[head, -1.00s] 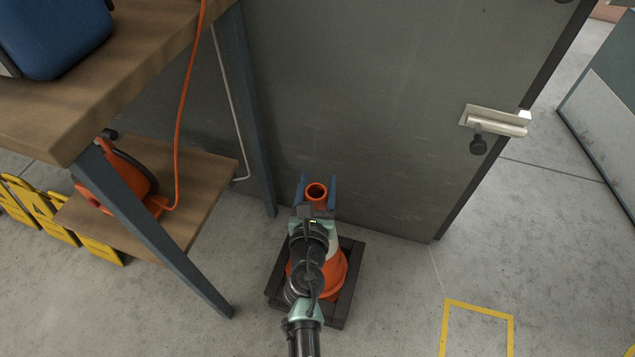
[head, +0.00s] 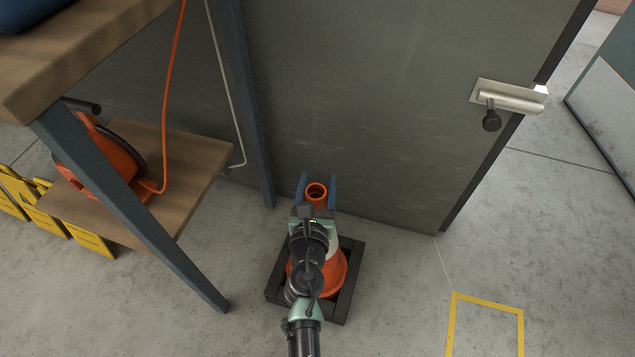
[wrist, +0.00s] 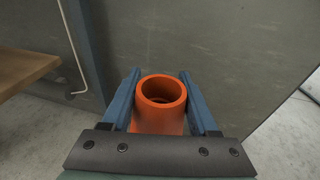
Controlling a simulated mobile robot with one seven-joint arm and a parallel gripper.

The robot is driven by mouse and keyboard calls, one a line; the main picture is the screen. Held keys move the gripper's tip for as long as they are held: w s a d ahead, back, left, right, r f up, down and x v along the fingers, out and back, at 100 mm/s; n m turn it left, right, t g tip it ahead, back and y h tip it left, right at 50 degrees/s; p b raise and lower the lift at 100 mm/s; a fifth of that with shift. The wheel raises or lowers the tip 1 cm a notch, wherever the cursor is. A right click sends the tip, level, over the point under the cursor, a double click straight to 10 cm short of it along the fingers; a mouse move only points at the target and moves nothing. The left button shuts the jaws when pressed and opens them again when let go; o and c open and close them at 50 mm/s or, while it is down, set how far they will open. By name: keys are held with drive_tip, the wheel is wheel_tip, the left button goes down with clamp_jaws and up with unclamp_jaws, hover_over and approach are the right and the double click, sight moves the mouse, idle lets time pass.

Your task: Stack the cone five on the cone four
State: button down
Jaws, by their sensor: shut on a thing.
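An orange cone with a pale band (head: 331,270) stands upright below my gripper in the head view. Its round hollow orange top also shows in the wrist view (wrist: 163,92). My gripper (head: 318,188) is shut on the upper part of this cone, with one blue finger on each side of the neck. I cannot tell whether this is cone four or cone five, or whether another cone is beneath it. My arm hides much of the cone's side. No separate second cone shows.
A dark square frame (head: 350,283) surrounds the cone's base. A wooden table (head: 105,50) with a lower shelf (head: 190,180) stands left, its metal leg (head: 150,230) near. A grey door (head: 380,110) is close behind. Yellow floor marking (head: 488,302) and open floor lie right.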

drive_tip(key=shift+w+r, duration=0.1)
drive_tip(key=shift+r, duration=0.2)
drive_tip(key=shift+c, duration=1)
unclamp_jaws()
drive_tip(key=shift+o, duration=0.6)
drive_tip(key=shift+s+f, duration=0.2)
drive_tip(key=shift+f, duration=0.2)
drive_tip(key=s+a+r+p, duration=0.1)
drive_tip(key=s+r, duration=0.1)
drive_tip(key=s, duration=1)
drive_tip(key=shift+s+a+r+p, duration=0.2)
drive_tip(key=shift+s+r+p, duration=0.05)
drive_tip(key=shift+p, duration=0.15)
